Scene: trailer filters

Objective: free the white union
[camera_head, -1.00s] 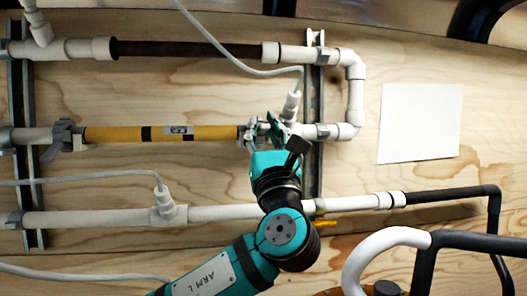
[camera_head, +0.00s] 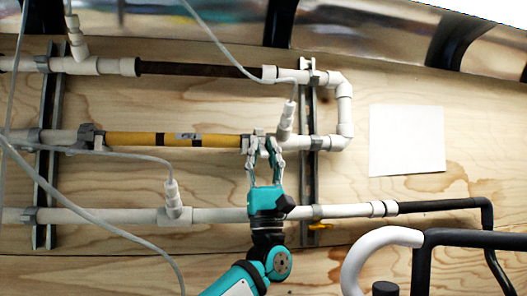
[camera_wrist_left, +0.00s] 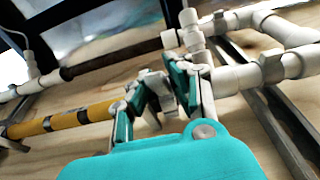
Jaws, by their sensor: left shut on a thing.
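The yellow filter tube (camera_head: 160,139) with black bands runs level along the middle pipe line. At its right end sits the white union (camera_head: 261,137), which looks pale grey-white and is partly covered by my fingers. My left gripper (camera_head: 263,150) reaches up from below and is shut on this union, one finger on each side. In the left wrist view the gripper (camera_wrist_left: 160,100) has a pale grey block between its teal fingers, and the yellow tube (camera_wrist_left: 65,122) lies to the left. The right gripper is not in view.
A white tee with a hose fitting (camera_head: 286,125) stands close to the right of my fingers. A metal rail (camera_head: 309,110) is behind it. The upper dark pipe (camera_head: 200,70) and the lower white pipe (camera_head: 110,215) run above and below. White hoses cross at left. White paper (camera_head: 406,140) hangs at right.

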